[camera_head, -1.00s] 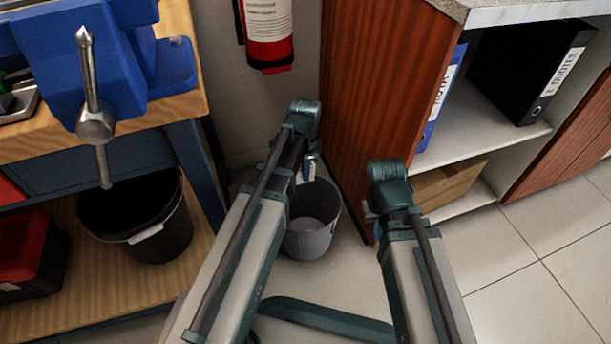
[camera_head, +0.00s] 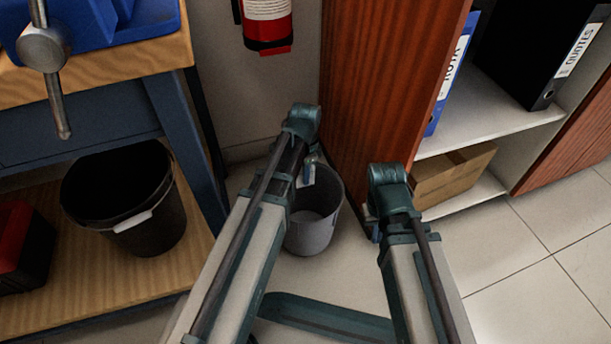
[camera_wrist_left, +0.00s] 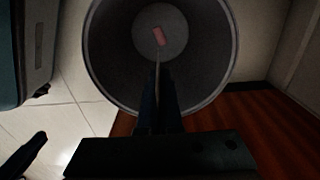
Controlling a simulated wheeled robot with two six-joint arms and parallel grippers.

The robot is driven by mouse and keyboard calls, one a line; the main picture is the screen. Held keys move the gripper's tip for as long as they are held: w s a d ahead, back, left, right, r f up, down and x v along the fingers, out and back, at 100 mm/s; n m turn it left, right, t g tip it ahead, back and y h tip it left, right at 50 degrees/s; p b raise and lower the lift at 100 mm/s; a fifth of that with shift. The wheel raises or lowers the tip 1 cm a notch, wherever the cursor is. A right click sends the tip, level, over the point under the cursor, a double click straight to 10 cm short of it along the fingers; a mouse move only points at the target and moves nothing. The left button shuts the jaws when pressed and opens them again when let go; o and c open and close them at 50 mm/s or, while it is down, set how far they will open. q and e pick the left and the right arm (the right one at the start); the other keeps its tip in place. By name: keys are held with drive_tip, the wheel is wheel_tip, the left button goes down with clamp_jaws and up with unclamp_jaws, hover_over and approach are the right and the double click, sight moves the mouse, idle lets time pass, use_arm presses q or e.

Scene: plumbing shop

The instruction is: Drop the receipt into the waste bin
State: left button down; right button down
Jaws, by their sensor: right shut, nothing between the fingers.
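The grey waste bin (camera_head: 312,238) stands on the floor between the workbench and the wooden counter, and its round rim (camera_wrist_left: 92,62) fills much of the left wrist view. My left gripper (camera_head: 309,166) is over the bin's opening, pointing down into it. It appears shut on the receipt (camera_head: 307,178), a small pale strip just below the fingers. In the left wrist view the strip is nearly edge-on. A small reddish piece (camera_wrist_left: 158,36) shows against the bin's bottom. My right gripper (camera_head: 374,230) is mostly hidden by its own wrist, shut and empty, beside the counter.
A black bucket (camera_head: 150,225) and a red box (camera_head: 22,245) stand on the bench's lower shelf. A fire extinguisher (camera_head: 267,22) hangs on the wall. The counter's side panel (camera_head: 372,80) is close on the right. Binders and a cardboard box (camera_head: 452,178) sit on shelves. Tiled floor is free at right.

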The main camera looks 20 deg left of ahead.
use_arm(q)
drive_tip(key=shift+f+b, duration=1.4)
drive_tip(key=shift+f, duration=0.4)
drive_tip(key=c, duration=1)
unclamp_jaws()
drive_tip(key=shift+r, duration=0.1)
wheel_tip(320, 180, up, 7)
drive_tip(key=p, duration=0.7)
drive_tip(key=shift+r, duration=0.1)
